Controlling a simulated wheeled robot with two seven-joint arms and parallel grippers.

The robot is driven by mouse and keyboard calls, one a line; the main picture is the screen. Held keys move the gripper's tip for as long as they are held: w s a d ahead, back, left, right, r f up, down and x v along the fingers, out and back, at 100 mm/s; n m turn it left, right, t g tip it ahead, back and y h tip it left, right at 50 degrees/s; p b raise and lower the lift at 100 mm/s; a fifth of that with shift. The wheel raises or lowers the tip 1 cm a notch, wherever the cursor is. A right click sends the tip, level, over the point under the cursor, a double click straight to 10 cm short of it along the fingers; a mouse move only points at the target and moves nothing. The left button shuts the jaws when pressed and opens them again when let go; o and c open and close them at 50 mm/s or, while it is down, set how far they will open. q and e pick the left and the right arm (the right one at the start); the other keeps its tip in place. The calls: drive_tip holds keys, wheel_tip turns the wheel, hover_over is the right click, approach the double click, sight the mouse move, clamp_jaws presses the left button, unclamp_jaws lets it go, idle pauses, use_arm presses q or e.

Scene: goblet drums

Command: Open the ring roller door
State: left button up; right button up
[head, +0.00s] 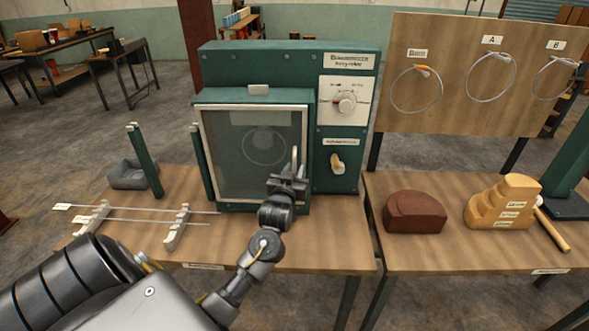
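The ring roller (290,60) is a dark green machine on the wooden bench. Its door (225,150) has a pale frame around a dim window, with a round shape faintly visible behind the glass. The door looks closed against the housing. An upright metal handle (294,158) stands at the door's right edge. My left gripper (289,180) is at the lower part of this handle, in front of the door. Its fingers overlap the handle, and I cannot tell whether they grip it. My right gripper is out of view.
A dial (346,102) and a beige knob (338,163) sit on the machine's right panel. Thin rods (140,219) lie on supports at left. A brown block (414,212) and a stepped wooden block (503,203) stand on the right bench. Wire rings (417,90) hang behind.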

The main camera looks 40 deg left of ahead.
use_arm(q)
clamp_jaws()
idle(0.4)
